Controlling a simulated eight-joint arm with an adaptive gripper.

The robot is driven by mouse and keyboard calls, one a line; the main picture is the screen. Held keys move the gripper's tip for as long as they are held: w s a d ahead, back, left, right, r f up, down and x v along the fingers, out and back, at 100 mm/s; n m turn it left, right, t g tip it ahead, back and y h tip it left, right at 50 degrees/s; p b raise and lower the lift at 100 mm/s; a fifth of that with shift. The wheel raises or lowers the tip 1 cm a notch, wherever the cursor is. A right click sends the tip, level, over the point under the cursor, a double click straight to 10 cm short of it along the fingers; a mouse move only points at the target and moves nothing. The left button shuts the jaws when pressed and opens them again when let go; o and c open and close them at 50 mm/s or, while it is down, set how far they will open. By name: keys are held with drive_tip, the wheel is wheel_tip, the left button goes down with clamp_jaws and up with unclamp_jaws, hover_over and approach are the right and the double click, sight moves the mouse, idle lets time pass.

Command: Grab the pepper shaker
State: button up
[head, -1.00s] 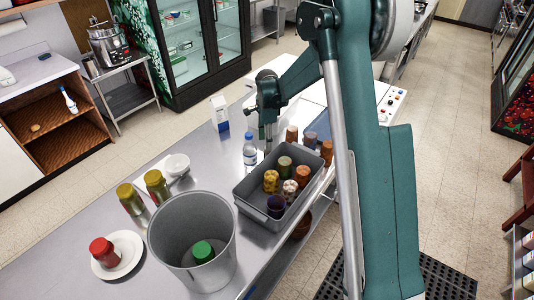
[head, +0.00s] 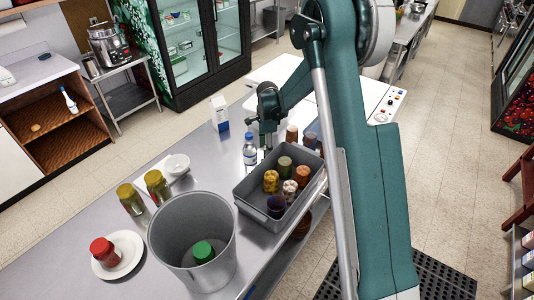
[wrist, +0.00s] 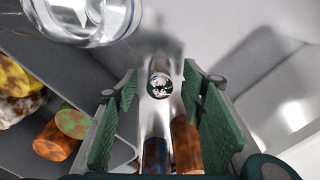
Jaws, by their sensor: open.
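What looks like the pepper shaker (wrist: 160,86), small and round-topped with a shiny cap and dark specks, shows between my fingers in the wrist view. My gripper (wrist: 158,92) is open, with one green-padded finger on each side of it. Gaps show on both sides; I cannot tell how far below the fingertips it stands. In the head view my gripper (head: 267,141) points down over the steel counter (head: 90,235), behind the grey bin, and the shaker is not distinguishable there.
A clear bottle (head: 250,150) stands close left of my gripper; it also shows in the wrist view (wrist: 85,15). The grey bin (head: 262,216) holds several jars. Brown jars (wrist: 187,148) stand close to the shaker. A large metal pot (head: 165,235) is nearer the front.

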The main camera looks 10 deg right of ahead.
drive_tip(key=shift+f, duration=0.55)
drive_tip(key=c, duration=1)
